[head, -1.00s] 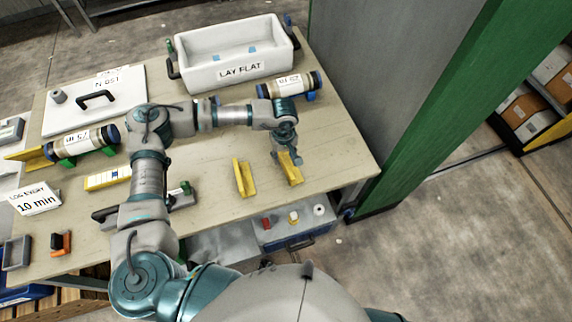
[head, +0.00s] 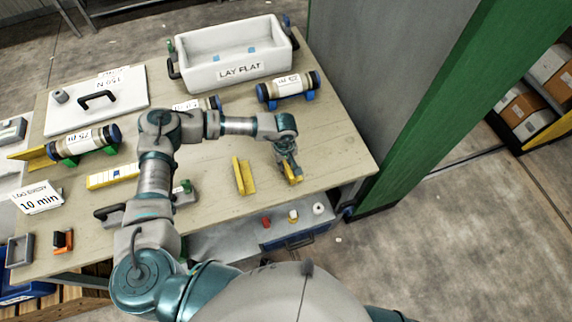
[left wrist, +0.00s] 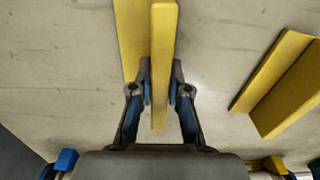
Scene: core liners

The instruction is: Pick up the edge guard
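A yellow L-shaped edge guard (head: 295,181) lies near the right front of the table, partly hidden by my left gripper (head: 291,172). In the left wrist view the guard's upright flange (left wrist: 164,30) runs between the two fingers of my left gripper (left wrist: 161,80). The fingers lean inward and their pads sit against both sides of the flange. The guard appears to rest on the table. A second yellow edge guard (head: 243,177) lies to its left, apart from the gripper; it also shows in the left wrist view (left wrist: 285,85). My right gripper is not in view.
A white "LAY FLAT" tray (head: 239,72) stands at the back. A labelled core tube (head: 288,86) lies on blue supports behind the gripper. Another tube (head: 84,140) lies at left. The table's front edge is close, with a blue box (head: 297,233) below.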

